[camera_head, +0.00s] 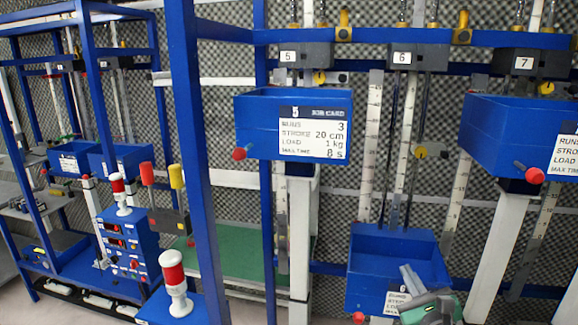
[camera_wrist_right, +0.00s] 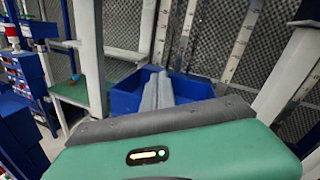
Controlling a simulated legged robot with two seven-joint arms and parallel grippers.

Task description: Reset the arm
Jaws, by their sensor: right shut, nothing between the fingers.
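My right gripper (camera_head: 411,280) is at the bottom right of the head view, with a green body and grey fingers. Its fingers are shut with nothing between them. It is in front of the lower blue bin (camera_head: 366,268) under label 6 and overlaps the bin's lower front and card. I cannot tell whether it touches the bin. In the right wrist view the closed fingers (camera_wrist_right: 158,92) point away, with the blue bin (camera_wrist_right: 122,104) behind them. My left gripper is not in view.
A blue bin (camera_head: 262,125) with a card and red knob hangs at station 5. Another blue bin (camera_head: 490,125) hangs at station 7. A blue post (camera_head: 197,150) and a red-and-white lamp (camera_head: 175,285) stand left. White rails and rulers rise behind the gripper.

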